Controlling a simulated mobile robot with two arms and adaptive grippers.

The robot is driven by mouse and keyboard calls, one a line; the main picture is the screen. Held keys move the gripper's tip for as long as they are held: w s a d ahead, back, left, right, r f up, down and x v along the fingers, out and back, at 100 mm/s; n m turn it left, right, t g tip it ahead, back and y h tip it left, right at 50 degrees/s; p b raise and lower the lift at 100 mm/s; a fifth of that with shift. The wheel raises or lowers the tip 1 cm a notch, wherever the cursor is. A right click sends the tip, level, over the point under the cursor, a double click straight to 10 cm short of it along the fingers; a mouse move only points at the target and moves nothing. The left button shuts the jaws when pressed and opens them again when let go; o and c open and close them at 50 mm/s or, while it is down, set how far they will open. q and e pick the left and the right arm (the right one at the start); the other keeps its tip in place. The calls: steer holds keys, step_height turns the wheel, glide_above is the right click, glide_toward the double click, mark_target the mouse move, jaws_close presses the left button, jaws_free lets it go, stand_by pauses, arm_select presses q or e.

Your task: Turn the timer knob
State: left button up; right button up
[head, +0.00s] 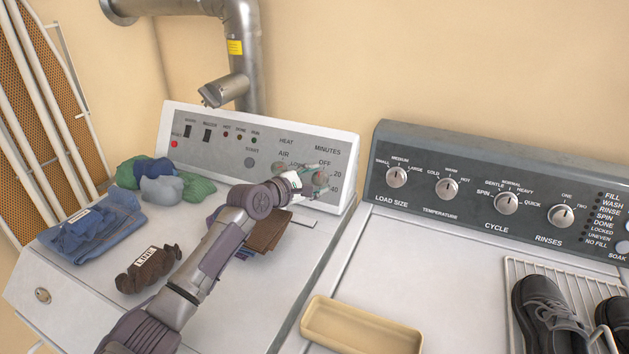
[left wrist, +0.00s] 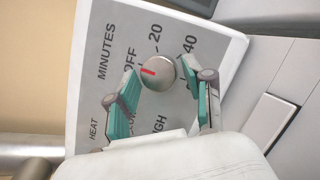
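The timer knob (left wrist: 157,72) is a round grey dial with a red pointer mark, on the light grey dryer panel beside the MINUTES scale. In the left wrist view the red mark points toward OFF. My left gripper (head: 306,180) is at this knob in the head view and largely hides it. In the left wrist view the two teal fingers of the left gripper (left wrist: 159,74) stand on opposite sides of the knob, tips close to its rim. I cannot tell whether they touch it. My right gripper is not in view.
Folded blue cloth (head: 91,228), green and grey cloths (head: 163,189), a brown cloth (head: 149,271) and a darker brown one (head: 268,231) lie on the dryer top. The washer holds a tan tray (head: 359,325) and black shoes (head: 549,317) on a rack.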

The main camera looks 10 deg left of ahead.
arm_select(q)
steer(key=c, duration=0.7)
